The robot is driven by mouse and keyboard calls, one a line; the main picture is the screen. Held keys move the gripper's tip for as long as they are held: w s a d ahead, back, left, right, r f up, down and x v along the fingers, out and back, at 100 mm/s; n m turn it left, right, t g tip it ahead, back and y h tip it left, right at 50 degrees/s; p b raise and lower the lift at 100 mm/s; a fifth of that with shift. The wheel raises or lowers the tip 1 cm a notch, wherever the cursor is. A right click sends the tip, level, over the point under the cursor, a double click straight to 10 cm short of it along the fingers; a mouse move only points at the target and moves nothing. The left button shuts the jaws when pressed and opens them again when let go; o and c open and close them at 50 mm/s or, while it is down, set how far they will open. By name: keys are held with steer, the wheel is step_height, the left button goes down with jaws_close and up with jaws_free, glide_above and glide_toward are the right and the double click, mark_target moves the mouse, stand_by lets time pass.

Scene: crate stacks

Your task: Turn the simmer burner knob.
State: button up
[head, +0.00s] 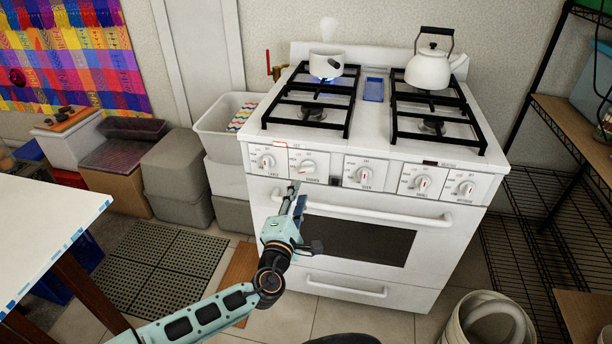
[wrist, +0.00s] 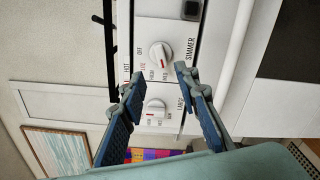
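The simmer knob (head: 307,167) is white with a red mark, second from the left on the stove's front panel. In the wrist view, where the panel appears sideways, the simmer knob (wrist: 160,55) sits beside the printed word SIMMER, just beyond the fingertips. My gripper (head: 294,187) is in front of the panel, just below and left of this knob. In the wrist view my gripper (wrist: 158,76) is open and empty, its blue fingers apart. The neighbouring knob (wrist: 155,110), labelled LARGE, shows between the fingers. I see no contact with either knob.
The oven handle (head: 365,215) runs across just below the panel, close to my gripper. A white pot (head: 325,63) stands over a blue flame at the back left burner; a kettle (head: 430,66) stands at the back right. Storage bins (head: 177,165) are left of the stove.

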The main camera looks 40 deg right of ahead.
mark_target(306, 172)
steer(key=x, duration=0.9)
steer(key=shift+d+p, duration=0.1)
steer(key=shift+p, duration=0.2)
jaws_close()
